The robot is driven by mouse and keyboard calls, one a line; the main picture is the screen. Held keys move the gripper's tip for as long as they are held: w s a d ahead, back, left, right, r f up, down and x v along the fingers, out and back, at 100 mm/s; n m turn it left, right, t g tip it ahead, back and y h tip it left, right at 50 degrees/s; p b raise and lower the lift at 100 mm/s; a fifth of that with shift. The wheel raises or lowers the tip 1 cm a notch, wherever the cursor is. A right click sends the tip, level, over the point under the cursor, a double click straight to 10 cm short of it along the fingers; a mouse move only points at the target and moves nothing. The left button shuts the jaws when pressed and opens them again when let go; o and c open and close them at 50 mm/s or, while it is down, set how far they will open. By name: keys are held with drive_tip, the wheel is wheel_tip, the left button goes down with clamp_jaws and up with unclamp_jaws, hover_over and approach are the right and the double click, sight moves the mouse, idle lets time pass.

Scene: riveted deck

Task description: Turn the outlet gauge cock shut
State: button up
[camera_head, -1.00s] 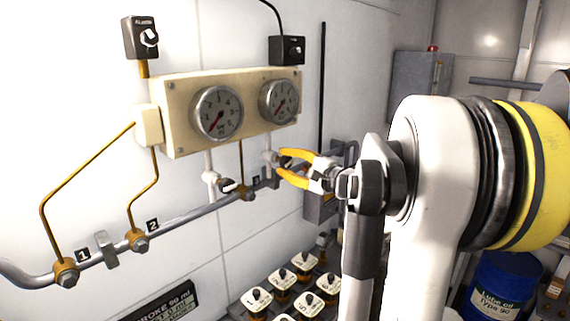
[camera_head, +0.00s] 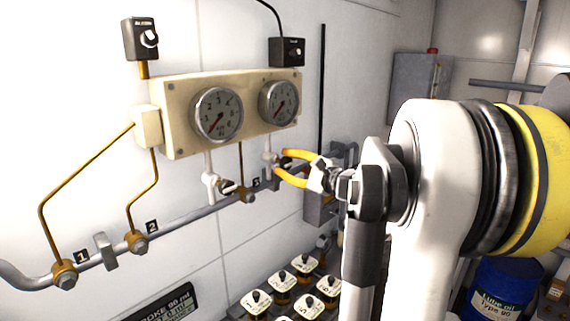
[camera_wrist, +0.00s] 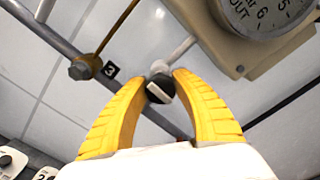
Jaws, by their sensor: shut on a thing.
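The outlet gauge cock is a small white valve (camera_head: 268,157) under the right gauge (camera_head: 279,103). Its black knob with a pale bar shows in the wrist view (camera_wrist: 159,90); the bar lies slightly tilted there, across the white stem above it. My gripper (camera_head: 282,163) has its yellow fingers around the knob, and in the wrist view (camera_wrist: 161,84) one finger is on each side of it. The fingers are shut on the knob. Part of the knob is hidden by the fingers in the head view. The wrist view shows "OUT" on the gauge dial (camera_wrist: 268,12).
A similar cock (camera_head: 212,182) sits under the left gauge (camera_head: 218,114). The grey pipe (camera_head: 190,217) with brass fittings runs close below. Several numbered sample bottles (camera_head: 290,288) stand below, and a grey bracket (camera_head: 318,208) is on the wall behind my gripper.

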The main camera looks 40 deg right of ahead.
drive_tip(key=shift+r, duration=0.1)
drive_tip(key=o, duration=1.2)
drive_tip(key=s, duration=1.2)
drive_tip(key=shift+d, duration=0.45)
drive_tip(key=shift+w, duration=0.1)
